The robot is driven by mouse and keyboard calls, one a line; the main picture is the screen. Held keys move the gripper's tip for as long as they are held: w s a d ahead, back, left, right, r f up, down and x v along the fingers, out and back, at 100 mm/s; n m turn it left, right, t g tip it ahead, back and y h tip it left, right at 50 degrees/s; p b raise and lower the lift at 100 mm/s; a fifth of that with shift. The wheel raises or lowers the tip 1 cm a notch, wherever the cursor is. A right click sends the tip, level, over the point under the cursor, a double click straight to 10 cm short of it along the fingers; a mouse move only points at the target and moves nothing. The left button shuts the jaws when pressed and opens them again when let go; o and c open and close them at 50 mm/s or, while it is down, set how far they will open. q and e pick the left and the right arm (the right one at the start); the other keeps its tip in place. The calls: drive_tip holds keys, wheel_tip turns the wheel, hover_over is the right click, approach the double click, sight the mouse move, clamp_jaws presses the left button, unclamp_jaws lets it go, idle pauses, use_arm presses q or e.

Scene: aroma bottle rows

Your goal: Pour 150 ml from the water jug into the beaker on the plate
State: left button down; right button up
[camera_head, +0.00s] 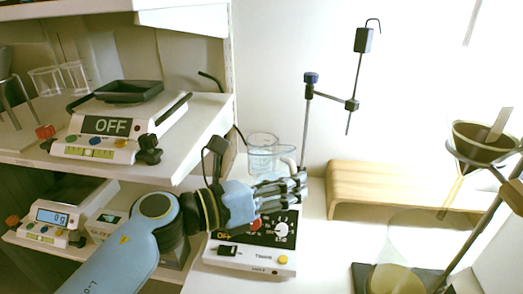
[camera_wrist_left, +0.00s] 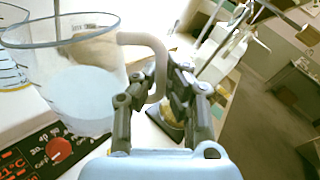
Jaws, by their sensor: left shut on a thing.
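The water jug, clear with a pale handle (camera_wrist_left: 150,42), fills the left of the left wrist view, its body (camera_wrist_left: 82,95) holding pale water. My left gripper (camera_wrist_left: 160,85) is shut on the jug's handle. In the head view my left gripper (camera_head: 298,184) is at the hot plate's back right, partly hiding the jug (camera_head: 287,152). The beaker (camera_head: 262,142), clear glass, stands behind the gripper over the plate; part of it with blue marks shows in the left wrist view (camera_wrist_left: 8,72). The hot plate (camera_head: 262,262) has a dark panel with a red knob. My right gripper is not in view.
A stand with a clamp rod (camera_head: 306,120) rises behind the plate. A wooden riser (camera_head: 390,188) stands to the right, with a funnel (camera_head: 480,142) on a stand at far right. Shelves on the left hold scales (camera_head: 110,130). White table is bare between plate and riser.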

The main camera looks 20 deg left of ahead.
use_arm(q)
drive_tip(key=shift+s+d+f+m+b, duration=0.2)
drive_tip(key=shift+s+f+m+b, duration=0.1)
drive_tip(key=shift+f+m+b, duration=0.15)
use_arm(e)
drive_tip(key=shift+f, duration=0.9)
use_arm(q)
drive_tip(key=f+m+b, duration=0.1)
drive_tip(key=b, duration=0.1)
drive_tip(key=s+d+f+m+b, duration=0.1)
drive_tip(key=b, duration=0.2)
drive_tip(key=f+m+b, duration=0.1)
drive_tip(key=b, duration=0.2)
drive_tip(key=shift+s+d+f+m+t, duration=0.2)
drive_tip(key=shift+s+f+m+t, duration=0.05)
drive_tip(key=shift+s+f+t, duration=0.15)
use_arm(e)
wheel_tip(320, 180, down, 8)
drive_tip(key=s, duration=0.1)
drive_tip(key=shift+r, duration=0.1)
